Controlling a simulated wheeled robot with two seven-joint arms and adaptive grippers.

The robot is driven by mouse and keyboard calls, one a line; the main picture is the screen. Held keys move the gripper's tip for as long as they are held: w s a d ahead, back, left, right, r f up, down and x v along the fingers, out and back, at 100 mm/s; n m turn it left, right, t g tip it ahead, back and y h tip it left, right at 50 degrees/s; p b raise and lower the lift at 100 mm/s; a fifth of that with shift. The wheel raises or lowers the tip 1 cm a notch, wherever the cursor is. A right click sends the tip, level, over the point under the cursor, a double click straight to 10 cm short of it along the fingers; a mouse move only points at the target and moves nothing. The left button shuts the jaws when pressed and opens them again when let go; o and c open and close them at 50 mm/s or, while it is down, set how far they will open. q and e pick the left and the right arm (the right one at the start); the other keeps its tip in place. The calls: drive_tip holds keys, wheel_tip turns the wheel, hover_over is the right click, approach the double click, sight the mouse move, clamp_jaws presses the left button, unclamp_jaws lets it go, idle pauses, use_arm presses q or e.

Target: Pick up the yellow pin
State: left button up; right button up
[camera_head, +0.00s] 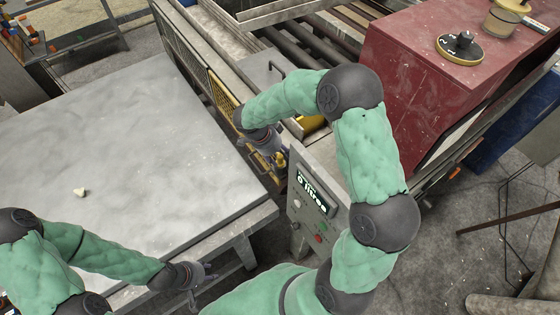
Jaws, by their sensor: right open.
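A small yellow pin (281,160) stands by the upper end of the grey control panel, right at the fingers of my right gripper. My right gripper (275,158) is open and points down at the pin. Whether its fingers touch the pin or lie around it, I cannot tell at this size. My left gripper (203,281) is low in the picture, beside the front edge of the table and far from the pin. Its fingers are too small and dark to tell whether they are open.
A grey-topped table (120,140) fills the left, with a small pale scrap (80,192) on it. A yellow mesh guard (222,98) runs behind my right wrist. The control panel (312,208) has a display and buttons. A red machine housing (415,70) stands at right.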

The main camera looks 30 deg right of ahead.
clamp_jaws()
drive_tip(key=shift+r, duration=0.1)
